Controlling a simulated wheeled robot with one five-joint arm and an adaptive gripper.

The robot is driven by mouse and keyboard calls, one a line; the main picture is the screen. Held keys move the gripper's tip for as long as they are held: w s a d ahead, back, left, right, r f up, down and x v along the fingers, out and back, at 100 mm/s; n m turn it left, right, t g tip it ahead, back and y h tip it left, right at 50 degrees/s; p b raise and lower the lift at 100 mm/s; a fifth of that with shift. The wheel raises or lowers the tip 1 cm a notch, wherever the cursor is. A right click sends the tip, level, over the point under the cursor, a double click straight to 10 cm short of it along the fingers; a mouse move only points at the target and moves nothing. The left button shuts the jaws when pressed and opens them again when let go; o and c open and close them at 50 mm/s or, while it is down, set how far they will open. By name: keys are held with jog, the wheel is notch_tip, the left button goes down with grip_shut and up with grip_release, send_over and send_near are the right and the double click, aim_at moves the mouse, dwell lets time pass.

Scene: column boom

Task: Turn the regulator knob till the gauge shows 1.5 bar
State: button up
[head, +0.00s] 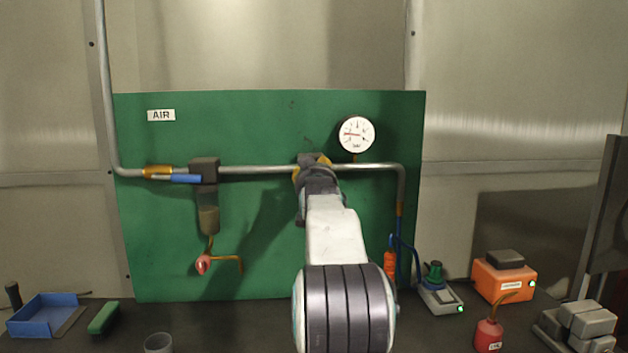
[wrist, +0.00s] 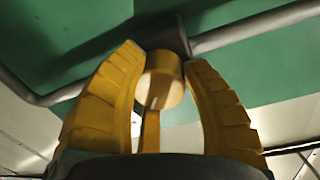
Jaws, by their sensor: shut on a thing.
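The round white gauge (head: 356,134) is on the green panel, above and right of my gripper in the head view. Its red needle points to the left; the numbers are too small to read. My gripper (head: 311,162) is at the pipe, left of and below the gauge, and hides the knob in the head view. In the wrist view the yellow fingers of my gripper (wrist: 163,80) are closed on both sides of the pale yellow, round regulator knob (wrist: 160,78). The dark regulator body (wrist: 163,33) is behind the knob, on the pipe.
The grey pipe (head: 260,169) runs across the green panel (head: 160,240). A filter unit (head: 205,170) with a blue lever (head: 186,179) is on its left. On the bench are a blue tray (head: 42,314), a green brush (head: 103,318), an orange box (head: 503,277) and a red oil can (head: 488,335).

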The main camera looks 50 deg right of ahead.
jog(key=shift+a+r, duration=0.1)
jog(key=shift+r, duration=0.4)
jog(key=o, duration=1.2)
jog(key=shift+f, duration=0.25)
jog(key=v, duration=1.2)
jog(key=shift+f, duration=0.2)
